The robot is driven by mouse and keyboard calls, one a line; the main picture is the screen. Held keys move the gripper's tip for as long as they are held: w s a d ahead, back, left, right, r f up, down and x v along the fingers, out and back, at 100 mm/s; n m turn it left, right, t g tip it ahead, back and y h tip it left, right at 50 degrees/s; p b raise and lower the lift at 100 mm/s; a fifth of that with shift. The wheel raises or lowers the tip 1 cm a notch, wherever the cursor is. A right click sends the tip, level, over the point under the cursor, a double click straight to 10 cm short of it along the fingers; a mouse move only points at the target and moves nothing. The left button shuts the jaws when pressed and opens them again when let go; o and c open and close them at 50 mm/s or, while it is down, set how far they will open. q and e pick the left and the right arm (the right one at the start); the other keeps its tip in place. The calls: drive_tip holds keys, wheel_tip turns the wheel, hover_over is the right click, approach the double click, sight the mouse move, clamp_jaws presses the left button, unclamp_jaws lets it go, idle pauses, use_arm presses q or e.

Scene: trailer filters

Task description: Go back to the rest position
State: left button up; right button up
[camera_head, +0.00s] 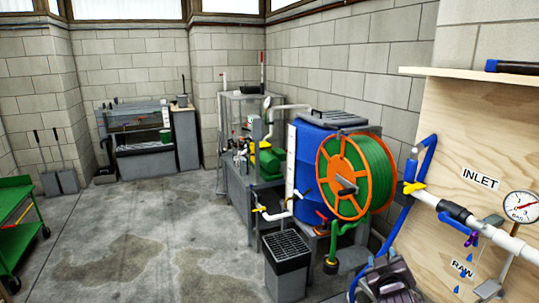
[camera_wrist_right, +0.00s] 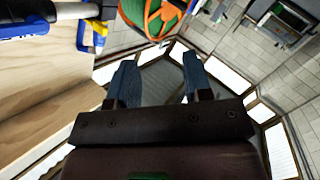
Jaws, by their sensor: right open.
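My right gripper (camera_wrist_right: 156,82) shows in the right wrist view with its two blue-grey fingers spread apart and nothing between them. Beyond the fingers are the windows and grey block walls of the room, so the gripper is clear of any object.
A plywood panel (camera_head: 445,150) with a white pipe (camera_head: 490,235), a gauge (camera_head: 520,206) and a blue hose (camera_head: 408,195) stands at the right. A blue barrel (camera_head: 313,150) and a green hose reel (camera_head: 366,175) stand beside it. The concrete floor (camera_head: 130,240) at left is open.

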drive_tip(key=s+f+m+g+y, duration=0.1)
drive_tip(key=s+f, duration=0.5)
drive_tip(key=s, duration=0.4)
drive_tip(key=s+f+m+g+y, duration=0.1)
drive_tip(key=s+f+g, duration=0.1)
drive_tip(key=s+f, duration=0.5)
drive_tip(key=s+a+f+m+g+y, duration=0.1)
drive_tip(key=s+f, duration=0.6)
drive_tip(key=s, duration=0.7)
drive_tip(key=shift+f, duration=0.25)
